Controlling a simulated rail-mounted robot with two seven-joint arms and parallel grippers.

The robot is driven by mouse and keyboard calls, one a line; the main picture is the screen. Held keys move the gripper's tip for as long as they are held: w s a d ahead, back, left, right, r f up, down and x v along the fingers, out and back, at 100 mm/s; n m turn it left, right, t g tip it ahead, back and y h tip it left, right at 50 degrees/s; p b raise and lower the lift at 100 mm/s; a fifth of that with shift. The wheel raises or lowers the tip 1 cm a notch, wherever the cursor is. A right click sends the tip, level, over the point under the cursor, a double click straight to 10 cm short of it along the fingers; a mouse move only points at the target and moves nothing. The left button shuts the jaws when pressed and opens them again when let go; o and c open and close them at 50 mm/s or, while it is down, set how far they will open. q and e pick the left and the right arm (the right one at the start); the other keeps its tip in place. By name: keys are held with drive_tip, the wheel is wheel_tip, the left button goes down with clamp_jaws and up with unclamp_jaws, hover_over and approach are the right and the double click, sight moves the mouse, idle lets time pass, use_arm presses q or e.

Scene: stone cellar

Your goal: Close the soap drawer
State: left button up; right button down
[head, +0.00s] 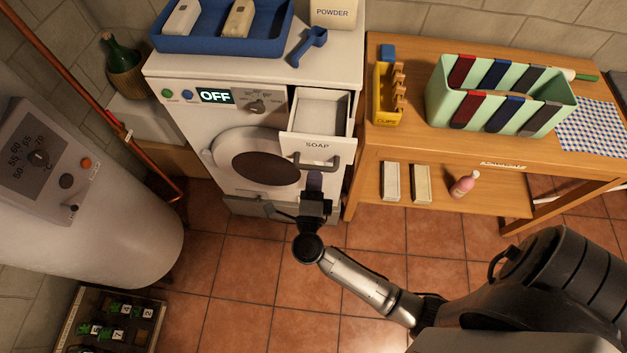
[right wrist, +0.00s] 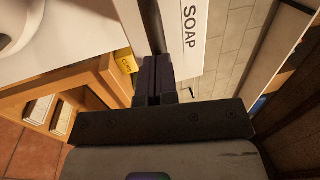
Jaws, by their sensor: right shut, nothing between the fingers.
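The soap drawer (head: 316,145) is a white box at the top right of the washing machine (head: 230,140). It is pulled out, and its empty-looking inside shows from above. Its front bears the word SOAP and a dark bar handle (head: 318,165). My right gripper (head: 314,180) is shut and empty, just in front of and below the handle in the head view. In the right wrist view its closed fingers (right wrist: 157,75) are beside the drawer front (right wrist: 193,45); I cannot tell whether they touch it. My left gripper is not in view.
A blue tray (head: 222,45), a blue scoop (head: 310,45) and a powder box (head: 333,13) sit on the machine. A wooden bench (head: 400,145) with a yellow clips box (head: 386,105) stands close on the right. A boiler (head: 90,210) is at left. Tiled floor lies in front.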

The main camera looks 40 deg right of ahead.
sight(321, 133)
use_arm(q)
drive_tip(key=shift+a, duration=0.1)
use_arm(e)
drive_tip(key=f+x, duration=0.1)
drive_tip(key=x, duration=0.4)
drive_tip(key=p+x, duration=0.1)
drive_tip(key=x, duration=0.4)
drive_tip(key=f+p+x, duration=0.1)
drive_tip(key=x, duration=0.4)
drive_tip(key=shift+w+d+f, duration=0.25)
drive_tip(key=shift+w+d, duration=0.05)
drive_tip(key=shift+d, duration=0.1)
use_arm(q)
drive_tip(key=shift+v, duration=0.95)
use_arm(e)
drive_tip(key=shift+d+f, duration=0.1)
drive_tip(key=shift+f, duration=0.05)
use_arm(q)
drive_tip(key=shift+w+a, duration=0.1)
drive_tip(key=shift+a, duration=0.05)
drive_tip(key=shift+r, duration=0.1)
